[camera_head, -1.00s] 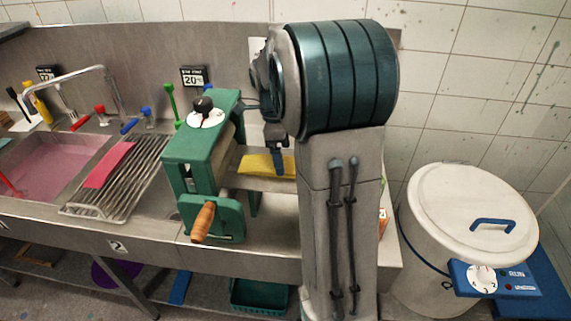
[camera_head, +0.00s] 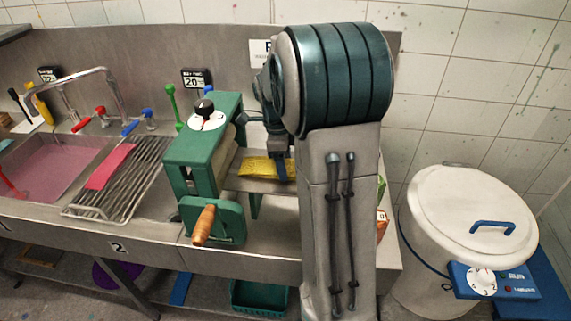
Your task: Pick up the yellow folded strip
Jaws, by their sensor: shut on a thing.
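The yellow folded strip (camera_head: 258,168) lies flat at the grey shelf beside the green wringer (camera_head: 205,160), to the right of its rollers. My gripper (camera_head: 281,172) comes down from above at the strip's right part and is shut on it. My arm hides the strip's right end and part of the gripper. I cannot tell whether the strip is clear of the shelf.
A pink-filled basin (camera_head: 45,170) is farther left. A lidded white bucket (camera_head: 470,215) stands on the right. The wringer's wooden handle (camera_head: 204,225) juts forward.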

